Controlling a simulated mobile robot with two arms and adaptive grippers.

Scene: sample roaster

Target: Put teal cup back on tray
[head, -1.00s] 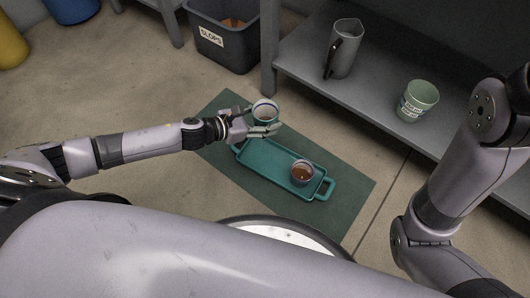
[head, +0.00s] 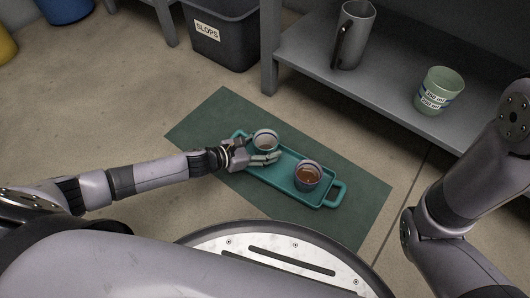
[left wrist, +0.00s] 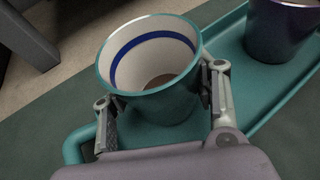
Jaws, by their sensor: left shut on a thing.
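The teal cup (head: 265,141) has a white inside with a blue band and a little brown at its bottom. It is upright at the left end of the teal tray (head: 332,196). My left gripper (head: 264,155) is shut on the cup. In the left wrist view the fingers (left wrist: 163,105) lie on both sides of the cup (left wrist: 160,106), over the tray (left wrist: 278,96). Whether the cup's base touches the tray is hidden. A second, darker cup (head: 307,177) with brown liquid stands on the tray's right part. My right gripper is out of view.
The tray lies on a dark green mat (head: 215,115) on the floor. A grey shelf (head: 390,95) behind holds a grey pitcher (head: 354,38) and a pale green measuring cup (head: 440,92). A black SLOPS bin (head: 222,40) stands at the back.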

